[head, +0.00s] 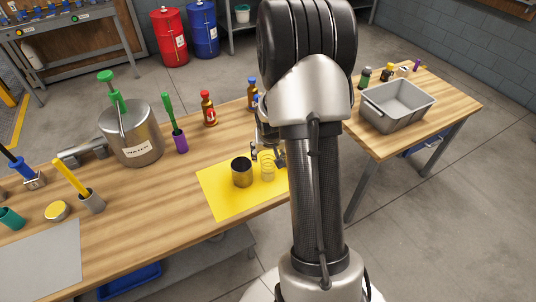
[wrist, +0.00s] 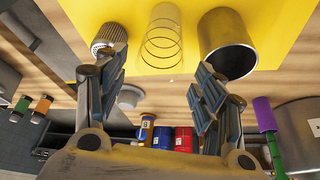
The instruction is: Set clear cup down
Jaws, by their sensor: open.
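The clear cup (head: 267,166) stands upright on the yellow mat (head: 222,207), close to the right of a dark metal cup (head: 242,172). In the wrist view the clear cup (wrist: 162,38) is see-through with ring lines, and the mat shows behind it. My gripper (wrist: 163,68) is open, with one finger on each side of an empty gap. The clear cup lies just beyond the fingertips, apart from both pads. In the head view my arm hides most of the gripper.
The metal cup (wrist: 228,45) stands near one finger, and a perforated metal piece (wrist: 108,35) is close to the other. Bottles (head: 209,108), a purple holder (head: 180,141) and a large steel pot (head: 130,133) stand behind. A grey bin (head: 398,105) is on the right table. The mat's front is clear.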

